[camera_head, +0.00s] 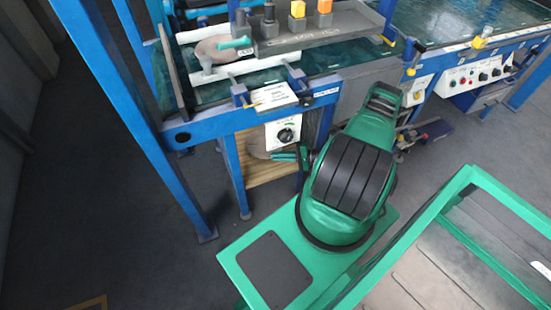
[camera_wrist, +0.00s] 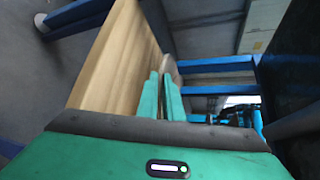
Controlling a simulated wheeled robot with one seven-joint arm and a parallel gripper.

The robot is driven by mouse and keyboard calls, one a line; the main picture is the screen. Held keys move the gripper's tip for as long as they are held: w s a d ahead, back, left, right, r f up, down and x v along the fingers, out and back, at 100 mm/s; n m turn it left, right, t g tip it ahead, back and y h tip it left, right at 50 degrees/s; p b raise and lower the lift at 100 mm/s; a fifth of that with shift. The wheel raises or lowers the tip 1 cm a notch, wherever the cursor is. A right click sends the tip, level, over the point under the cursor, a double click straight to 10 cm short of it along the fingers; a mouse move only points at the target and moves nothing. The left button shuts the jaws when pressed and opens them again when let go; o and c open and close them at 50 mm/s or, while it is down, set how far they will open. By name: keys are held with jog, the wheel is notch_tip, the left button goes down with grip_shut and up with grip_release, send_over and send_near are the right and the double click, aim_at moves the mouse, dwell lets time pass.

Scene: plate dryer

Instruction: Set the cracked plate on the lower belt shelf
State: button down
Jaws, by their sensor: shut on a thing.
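A brownish-grey plate (camera_head: 258,146) shows beneath the blue belt frame, partly hidden behind the control box and my gripper. My gripper (camera_head: 285,157) is shut on its edge. In the wrist view the two green fingers (camera_wrist: 162,96) are close together, with the plate (camera_wrist: 168,66) seen nearly edge-on at their tips. No crack can be made out at this size. The lower shelf (camera_head: 265,173) has a light wooden face and lies under the belt, just below the plate. It also shows in the wrist view (camera_wrist: 118,62). I cannot tell whether plate and shelf touch.
A second brownish plate (camera_head: 215,52) lies on the upper belt beside a grey block with coloured knobs (camera_head: 318,30). A white dial box (camera_head: 283,133) hangs above the shelf's right side. Blue legs (camera_head: 235,175) flank the shelf. A green-framed cart (camera_head: 430,225) stands at the lower right.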

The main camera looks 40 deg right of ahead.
jog(key=shift+w+f, duration=0.1)
jog(key=shift+f, duration=0.85)
jog(key=shift+a, duration=0.1)
jog(key=c, duration=1.9)
grip_release()
jog(key=v, duration=0.7)
jog(key=shift+s, duration=0.25)
jog(key=shift+s, duration=0.15)
